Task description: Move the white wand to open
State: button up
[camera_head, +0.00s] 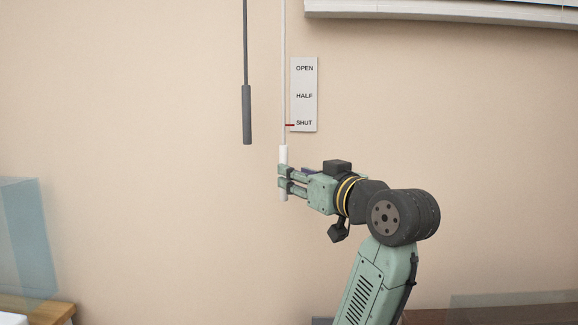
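The white wand (283,90) hangs upright against the wall, with a thicker white handle (283,154) at its lower end. A small red pointer (289,125) beside the wand is level with SHUT on a label plate (304,82) marked OPEN, HALF and SHUT from top to bottom. My gripper (285,179) comes in from the right, and its fingertips are at the handle and cover its middle. The handle shows above and below the fingers. I cannot tell whether the fingers are pressed shut on it.
A dark grey wand (246,114) hangs to the left of the white one, apart from it. A white ledge (450,15) runs along the top right. A bluish see-through box shape (25,240) and a wooden edge (55,311) are at lower left. The wall between is bare.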

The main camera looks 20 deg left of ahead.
aim_at(284, 147)
jog(key=p+x, duration=0.1)
jog(key=x, duration=0.5)
grip_shut()
dwell(0.4)
dwell(0.4)
